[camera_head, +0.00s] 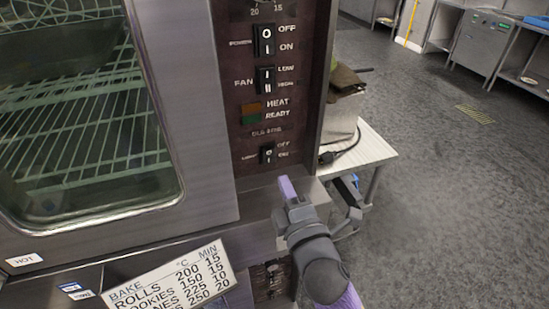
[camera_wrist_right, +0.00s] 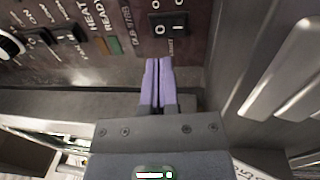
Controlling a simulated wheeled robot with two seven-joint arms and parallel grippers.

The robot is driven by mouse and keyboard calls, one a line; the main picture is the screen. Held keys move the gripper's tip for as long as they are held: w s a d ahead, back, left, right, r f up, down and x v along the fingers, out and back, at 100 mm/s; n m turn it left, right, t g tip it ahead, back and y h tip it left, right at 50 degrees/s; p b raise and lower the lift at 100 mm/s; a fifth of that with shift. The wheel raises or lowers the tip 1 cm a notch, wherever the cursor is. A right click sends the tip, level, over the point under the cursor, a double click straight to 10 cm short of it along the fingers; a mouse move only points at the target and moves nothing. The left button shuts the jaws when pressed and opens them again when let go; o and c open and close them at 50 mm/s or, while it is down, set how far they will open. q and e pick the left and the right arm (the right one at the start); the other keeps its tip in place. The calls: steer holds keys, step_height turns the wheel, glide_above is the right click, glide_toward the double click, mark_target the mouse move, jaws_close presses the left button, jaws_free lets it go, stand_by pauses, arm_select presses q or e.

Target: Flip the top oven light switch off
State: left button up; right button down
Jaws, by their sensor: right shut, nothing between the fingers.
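The top oven's light switch (camera_head: 267,153) is a small black rocker marked O and I, low on the dark brown control panel. OFF is printed beside its upper end and ON beside its lower end. In the right wrist view the switch (camera_wrist_right: 167,24) shows at the top, just beyond the fingertips. My right gripper (camera_head: 287,187) is shut and empty, its purple fingers pointing up just below and right of the switch. It also shows in the right wrist view (camera_wrist_right: 159,64). I cannot tell whether the fingertips touch the panel. My left gripper is out of view.
Above are the fan switch (camera_head: 265,79) and power switch (camera_head: 264,40). The oven's glass door (camera_head: 95,120) is at left. A paper bake chart (camera_head: 172,280) is below. A white table (camera_head: 372,150) stands behind, right; the grey floor (camera_head: 450,190) beyond is open.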

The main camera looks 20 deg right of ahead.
mark_target(270, 152)
steer(key=w, duration=0.6)
steer(key=shift+w+a+r, duration=0.1)
steer(key=shift+w+r, duration=0.1)
steer(key=shift+r, duration=0.15)
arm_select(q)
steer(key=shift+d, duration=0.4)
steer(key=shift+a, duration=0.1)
